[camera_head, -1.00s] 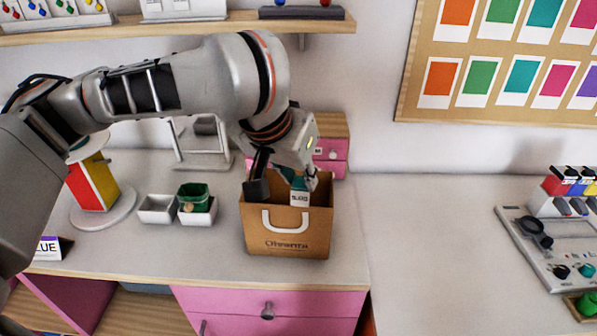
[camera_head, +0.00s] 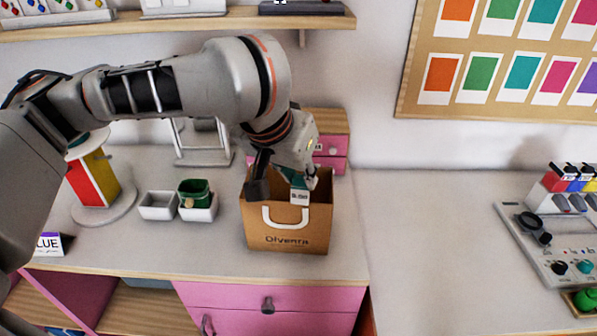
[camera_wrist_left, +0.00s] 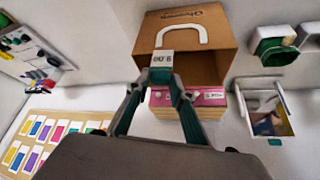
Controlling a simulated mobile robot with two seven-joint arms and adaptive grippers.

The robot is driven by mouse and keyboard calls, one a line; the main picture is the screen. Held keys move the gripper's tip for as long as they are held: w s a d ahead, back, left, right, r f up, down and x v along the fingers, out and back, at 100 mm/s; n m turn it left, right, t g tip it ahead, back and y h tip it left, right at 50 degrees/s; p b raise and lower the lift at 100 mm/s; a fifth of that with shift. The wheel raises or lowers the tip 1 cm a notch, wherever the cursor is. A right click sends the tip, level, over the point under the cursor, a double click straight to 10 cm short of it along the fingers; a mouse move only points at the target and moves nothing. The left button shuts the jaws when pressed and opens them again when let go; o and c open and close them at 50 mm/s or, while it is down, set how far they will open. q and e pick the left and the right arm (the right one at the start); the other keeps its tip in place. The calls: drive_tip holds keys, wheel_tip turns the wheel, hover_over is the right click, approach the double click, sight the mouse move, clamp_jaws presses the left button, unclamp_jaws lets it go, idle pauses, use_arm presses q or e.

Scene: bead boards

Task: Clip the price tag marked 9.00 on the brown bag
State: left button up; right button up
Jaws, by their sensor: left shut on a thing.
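The brown bag (camera_head: 287,238) stands upright on the counter with its white handle on the front. It also shows in the wrist view (camera_wrist_left: 215,32). My left gripper (camera_head: 299,181) points down at the bag's open top, near the front rim. Its fingers (camera_wrist_left: 157,84) are closed on a white price tag (camera_head: 300,196) with a teal clip. In the wrist view the tag (camera_wrist_left: 161,59) has upside-down print that looks like 9.00 and overlaps the bag's rim. I cannot tell whether the clip grips the rim. My right gripper is not in view.
Small white trays (camera_head: 157,206), one holding a green container (camera_head: 195,192), stand left of the bag. A pink drawer box (camera_head: 331,150) is behind it. A control panel (camera_head: 550,247) sits at the far right. The counter right of the bag is clear.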

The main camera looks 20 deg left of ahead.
sight(298, 192)
use_arm(q)
drive_tip(key=shift+f+b, duration=0.45)
drive_tip(key=shift+f, duration=1.65)
drive_tip(key=shift+p, duration=0.75)
idle(0.5)
drive_tip(key=o, duration=1.2)
drive_tip(key=shift+r, duration=4)
drive_tip(key=shift+s, duration=0.1)
